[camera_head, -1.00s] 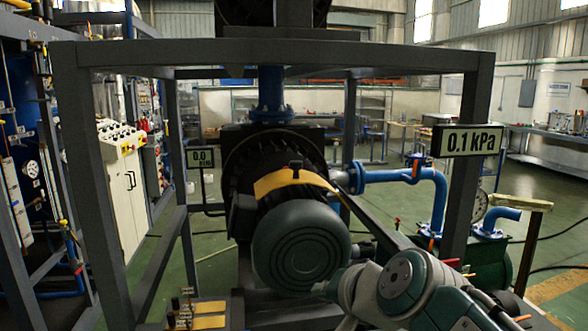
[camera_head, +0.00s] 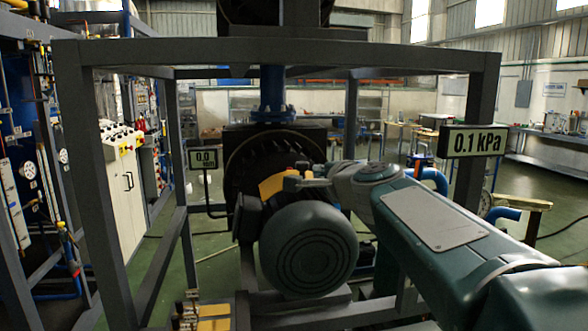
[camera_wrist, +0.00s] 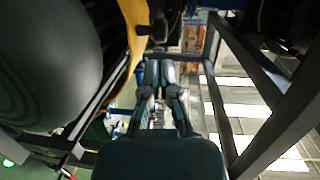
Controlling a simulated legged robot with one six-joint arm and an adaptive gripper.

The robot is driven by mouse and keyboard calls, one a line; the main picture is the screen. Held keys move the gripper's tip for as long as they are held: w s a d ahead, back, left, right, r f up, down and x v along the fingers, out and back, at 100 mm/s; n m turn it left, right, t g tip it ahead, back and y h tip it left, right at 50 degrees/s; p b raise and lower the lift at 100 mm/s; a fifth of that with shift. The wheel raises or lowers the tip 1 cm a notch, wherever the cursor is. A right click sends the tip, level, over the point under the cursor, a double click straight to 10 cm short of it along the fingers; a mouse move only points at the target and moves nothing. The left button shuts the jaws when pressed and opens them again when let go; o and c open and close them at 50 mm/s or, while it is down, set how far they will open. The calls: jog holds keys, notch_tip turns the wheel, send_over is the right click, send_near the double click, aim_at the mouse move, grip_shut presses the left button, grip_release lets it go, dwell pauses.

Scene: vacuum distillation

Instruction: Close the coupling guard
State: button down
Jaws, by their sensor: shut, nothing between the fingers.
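The coupling guard (camera_head: 272,187) is a curved yellow cover behind the green motor (camera_head: 308,248), at the motor's far end. My arm hides much of its right side. In the wrist view the guard (camera_wrist: 137,42) is a yellow band at upper left, with a dark knob (camera_wrist: 143,30) sticking out from it. My gripper (camera_head: 300,181) is at the guard in the head view, in front of its right part. In the wrist view my gripper (camera_wrist: 160,68) is shut and empty, its fingertips close beside the guard's edge. I cannot tell whether they touch.
A dark frame post (camera_head: 470,190) stands at the right, with a 0.1 kPa display (camera_head: 473,141). Another post (camera_head: 92,190) stands at left. A small display (camera_head: 203,159) is left of the pump. Blue pipe (camera_head: 272,92) rises above the pump.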

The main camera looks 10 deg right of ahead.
aim_at(305, 167)
jog(key=shift+w+a+f, duration=0.1)
jog(key=shift+w+a, duration=0.05)
jog(key=shift+w, duration=0.85)
jog(key=shift+w+a+f, duration=0.1)
jog(key=shift+w+f, duration=0.05)
jog(key=shift+w, duration=0.9)
jog(key=shift+w+a+f, duration=0.1)
jog(key=shift+w+a, duration=0.05)
jog(key=shift+w, duration=0.85)
